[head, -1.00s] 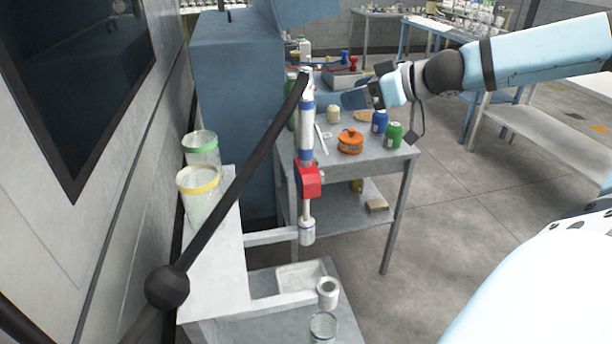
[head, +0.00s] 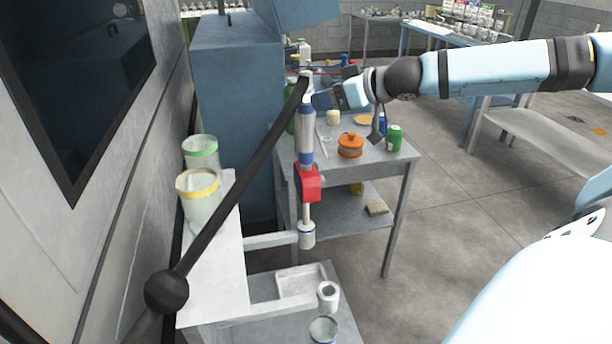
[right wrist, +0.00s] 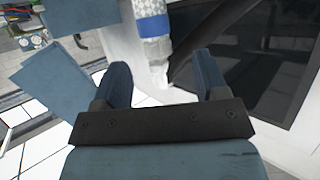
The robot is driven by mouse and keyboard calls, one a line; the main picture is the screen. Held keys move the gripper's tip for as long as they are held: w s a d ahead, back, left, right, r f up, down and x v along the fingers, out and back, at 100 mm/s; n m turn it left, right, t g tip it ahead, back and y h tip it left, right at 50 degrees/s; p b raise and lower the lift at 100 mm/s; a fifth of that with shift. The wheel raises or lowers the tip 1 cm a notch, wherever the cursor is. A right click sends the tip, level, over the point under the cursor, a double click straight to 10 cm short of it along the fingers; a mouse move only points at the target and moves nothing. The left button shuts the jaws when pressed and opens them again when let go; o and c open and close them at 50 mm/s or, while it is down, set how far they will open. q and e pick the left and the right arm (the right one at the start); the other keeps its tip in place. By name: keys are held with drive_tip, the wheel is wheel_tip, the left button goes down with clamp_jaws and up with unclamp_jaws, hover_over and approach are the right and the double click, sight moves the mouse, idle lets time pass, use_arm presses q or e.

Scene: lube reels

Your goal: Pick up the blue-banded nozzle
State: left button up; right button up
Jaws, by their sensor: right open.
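The blue-banded nozzle (head: 305,130) hangs upright on the dark hose in the head view. It has a silver body with blue bands, a red block lower down and a silver tip. My right gripper (head: 318,100) is open beside the nozzle's upper part, coming from the right. In the right wrist view, the blue-banded part (right wrist: 152,28) shows ahead of and between the two blue fingers of my right gripper (right wrist: 162,72). It appears beyond the fingertips; contact cannot be made out. My left gripper is not in view.
The dark hose (head: 245,165) crosses diagonally to a ball joint. A white shelf (head: 215,260) carries jars with green (head: 200,150) and yellow (head: 198,185) rims. Behind stands a grey table (head: 375,160) with an orange pot (head: 350,145) and a green can (head: 394,138).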

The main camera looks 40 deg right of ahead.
drive_tip(key=shift+d+p+x, duration=0.1)
drive_tip(key=shift+p+x, duration=0.45)
drive_tip(key=shift+x, duration=0.7)
drive_tip(key=shift+d+p+x, duration=0.15)
drive_tip(key=shift+p+x, duration=0.4)
drive_tip(key=shift+x, duration=0.65)
drive_tip(key=shift+r, duration=0.1)
clamp_jaws()
